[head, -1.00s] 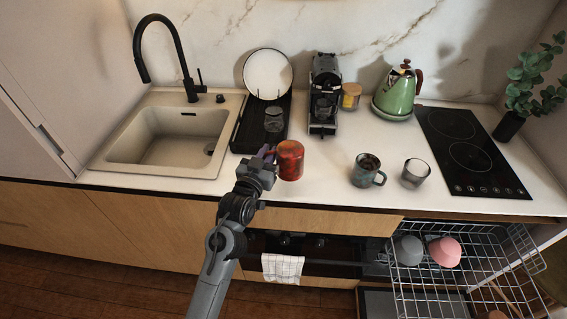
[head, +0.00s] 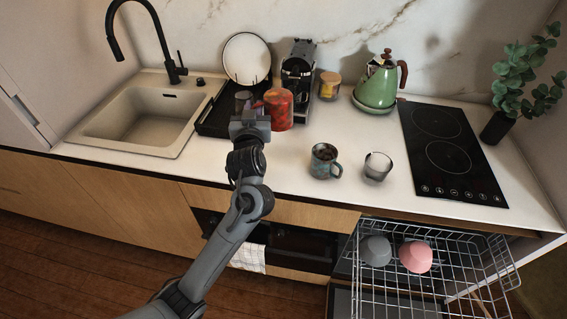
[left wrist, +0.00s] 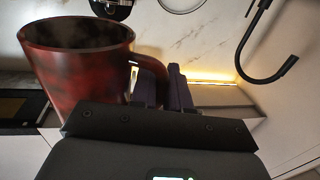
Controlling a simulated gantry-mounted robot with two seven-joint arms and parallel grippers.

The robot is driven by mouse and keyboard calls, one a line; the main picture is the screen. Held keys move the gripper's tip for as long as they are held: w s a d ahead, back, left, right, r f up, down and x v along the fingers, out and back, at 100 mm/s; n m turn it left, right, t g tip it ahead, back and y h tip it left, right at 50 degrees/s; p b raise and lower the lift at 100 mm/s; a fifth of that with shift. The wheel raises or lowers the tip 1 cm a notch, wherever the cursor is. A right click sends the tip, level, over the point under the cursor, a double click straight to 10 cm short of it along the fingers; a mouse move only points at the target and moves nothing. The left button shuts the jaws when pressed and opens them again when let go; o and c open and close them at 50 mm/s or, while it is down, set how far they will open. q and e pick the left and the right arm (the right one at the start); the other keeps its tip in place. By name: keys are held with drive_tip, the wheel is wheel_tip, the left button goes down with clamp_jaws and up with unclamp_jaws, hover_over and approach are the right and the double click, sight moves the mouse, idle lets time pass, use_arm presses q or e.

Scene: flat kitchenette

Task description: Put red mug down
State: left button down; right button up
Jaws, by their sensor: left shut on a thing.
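The red mug (head: 279,108) is upright at the right edge of the black drying rack, in front of the coffee machine. In the head view I cannot tell whether its base touches the counter. My left gripper (head: 258,108) is at the mug's left side, its fingertips partly hidden by the wrist. In the left wrist view, the red mug (left wrist: 78,62) fills the upper left with its open rim up, and the fingers of my left gripper (left wrist: 160,88) are shut on its handle. My right gripper is not in view.
The black drying rack (head: 212,122) holds a white plate (head: 246,59) and a glass. A dark speckled mug (head: 324,161) and a clear glass (head: 377,166) stand to the right. The counter (head: 300,140) between is clear. An open dishwasher rack (head: 440,285) holds bowls below.

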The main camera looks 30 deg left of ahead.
use_arm(q)
drive_tip(key=f+b, duration=0.1)
drive_tip(key=f, duration=0.3)
drive_tip(key=f+b, duration=0.1)
drive_tip(key=f, duration=0.2)
drive_tip(key=a+f+b, duration=0.1)
drive_tip(key=f, duration=0.3)
drive_tip(key=shift+s+f, duration=0.3)
drive_tip(key=shift+w+f, duration=0.1)
drive_tip(key=shift+f, duration=0.5)
wheel_tip(320, 180, down, 4)
drive_tip(key=shift+f+b, duration=0.15)
drive_tip(key=shift+b, duration=0.55)
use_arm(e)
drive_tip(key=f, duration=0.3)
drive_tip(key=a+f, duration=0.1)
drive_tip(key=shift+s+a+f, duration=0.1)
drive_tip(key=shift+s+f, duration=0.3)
use_arm(q)
drive_tip(key=shift+f, duration=0.1)
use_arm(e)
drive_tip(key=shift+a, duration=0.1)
use_arm(q)
drive_tip(key=c, duration=1.1)
unclamp_jaws()
drive_tip(key=shift+f, duration=0.1)
